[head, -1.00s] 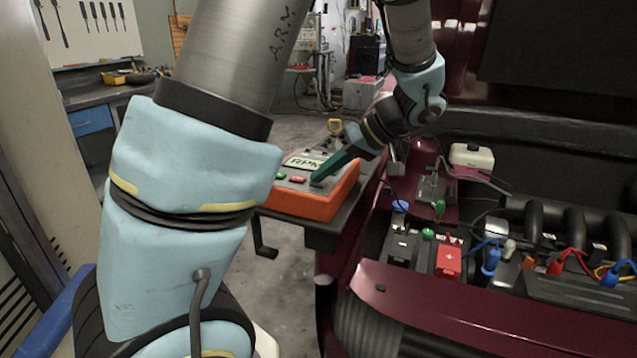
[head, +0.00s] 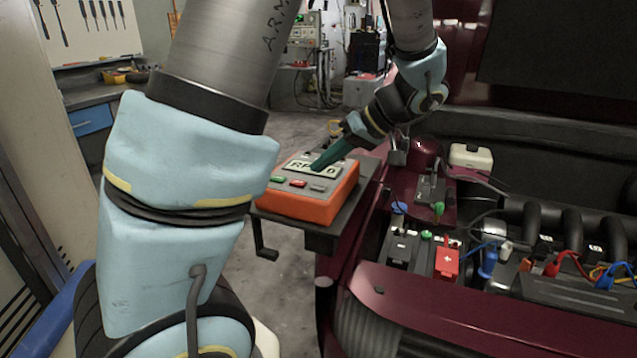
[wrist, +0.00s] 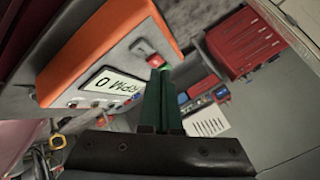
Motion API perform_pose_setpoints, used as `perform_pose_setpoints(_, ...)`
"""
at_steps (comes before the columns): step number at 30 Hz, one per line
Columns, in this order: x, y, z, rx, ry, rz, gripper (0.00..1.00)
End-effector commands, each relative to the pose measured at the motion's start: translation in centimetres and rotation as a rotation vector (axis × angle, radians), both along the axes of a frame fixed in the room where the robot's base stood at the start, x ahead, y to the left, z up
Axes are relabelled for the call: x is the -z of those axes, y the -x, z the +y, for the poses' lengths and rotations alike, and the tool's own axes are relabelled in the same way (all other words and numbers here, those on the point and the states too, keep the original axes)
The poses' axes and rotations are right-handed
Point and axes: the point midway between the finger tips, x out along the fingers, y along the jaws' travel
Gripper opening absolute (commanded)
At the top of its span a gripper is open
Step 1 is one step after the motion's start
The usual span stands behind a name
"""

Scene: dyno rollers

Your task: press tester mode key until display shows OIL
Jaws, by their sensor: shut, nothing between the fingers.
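The tester (head: 300,206) is an orange box with a grey top, a light display and small keys. In the head view a green key (head: 277,179), a red key (head: 298,183) and a dark grey key (head: 318,188) sit in front of the display. My gripper (head: 316,169) is shut and empty, its green fingers pointing down over the display and hiding its middle letters in the head view. The fingertips appear clear of the keys. I cannot read which key is the mode key.
The tester stands on a dark shelf (head: 318,236) beside the dark red car. The open engine bay at right holds a battery with a red terminal cover (head: 447,262) and coloured leads. A workbench (head: 88,103) is at the far left.

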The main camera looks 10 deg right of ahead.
Motion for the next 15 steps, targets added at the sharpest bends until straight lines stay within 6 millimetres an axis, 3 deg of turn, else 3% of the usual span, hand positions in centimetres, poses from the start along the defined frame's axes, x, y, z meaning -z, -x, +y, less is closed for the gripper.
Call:
perform_pose_setpoints(9,-3.3,0.0,0.0,-0.001,0.000,-0.001,0.00)
perform_pose_setpoints(15,-3.4,0.0,0.0,0.000,0.000,0.000,0.00)
